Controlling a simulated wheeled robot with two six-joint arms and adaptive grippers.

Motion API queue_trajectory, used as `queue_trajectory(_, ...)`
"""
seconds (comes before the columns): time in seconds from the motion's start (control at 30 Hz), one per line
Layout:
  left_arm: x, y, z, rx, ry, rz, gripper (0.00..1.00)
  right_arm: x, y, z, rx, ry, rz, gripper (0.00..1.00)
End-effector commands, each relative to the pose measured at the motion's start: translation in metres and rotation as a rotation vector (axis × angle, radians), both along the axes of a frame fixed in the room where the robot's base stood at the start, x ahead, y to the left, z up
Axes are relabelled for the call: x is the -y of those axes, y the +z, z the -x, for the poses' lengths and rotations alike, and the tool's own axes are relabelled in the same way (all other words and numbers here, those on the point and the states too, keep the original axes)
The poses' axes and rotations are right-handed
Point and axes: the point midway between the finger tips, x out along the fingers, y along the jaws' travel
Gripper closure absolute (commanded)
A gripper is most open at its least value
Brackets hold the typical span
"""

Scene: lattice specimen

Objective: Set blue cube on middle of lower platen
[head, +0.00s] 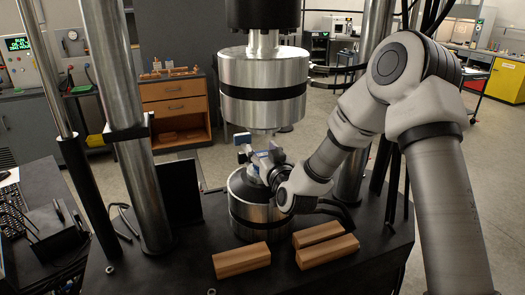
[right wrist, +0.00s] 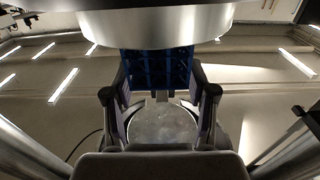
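The blue cube (right wrist: 158,68), a lattice block, sits between the two fingertips of my right gripper (right wrist: 160,85) in the right wrist view, and the fingers look shut on its sides. In the head view the right gripper (head: 258,158) is in the gap between the platens and hides most of the cube. The lower platen (head: 252,218) is a round metal cylinder under the gripper. Its top (right wrist: 163,128) shows bare below the cube in the wrist view. I cannot tell whether the cube touches it. My left gripper is not in view.
The upper platen (head: 264,75) hangs close above the gripper. Steel columns (head: 125,120) stand on both sides. Wooden blocks (head: 241,260) lie on the black table in front of the lower platen. A dark flat panel (head: 179,198) stands to the left.

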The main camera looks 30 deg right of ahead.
Motion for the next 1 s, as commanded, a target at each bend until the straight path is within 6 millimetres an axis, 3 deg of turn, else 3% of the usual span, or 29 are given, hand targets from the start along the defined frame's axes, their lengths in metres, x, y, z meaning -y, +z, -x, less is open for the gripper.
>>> queue_trajectory(0.3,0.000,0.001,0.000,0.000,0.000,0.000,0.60,0.000,0.001,0.000,0.000,0.000,0.000,0.29)
queue_trajectory(0.47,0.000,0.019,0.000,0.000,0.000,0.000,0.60,0.000,0.021,0.000,0.001,0.000,0.000,0.29)
queue_trajectory(0.53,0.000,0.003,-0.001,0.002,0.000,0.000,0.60,-0.004,0.008,0.016,-0.002,0.000,-0.005,0.29)
queue_trajectory(0.8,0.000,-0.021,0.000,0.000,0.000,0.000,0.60,-0.023,0.007,0.093,0.000,0.002,-0.005,0.29)
queue_trajectory(0.9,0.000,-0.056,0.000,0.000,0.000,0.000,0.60,-0.024,0.002,0.097,0.008,-0.002,0.002,0.29)
queue_trajectory(1.0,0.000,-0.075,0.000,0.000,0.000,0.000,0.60,-0.026,0.004,0.104,0.006,-0.004,0.001,0.29)
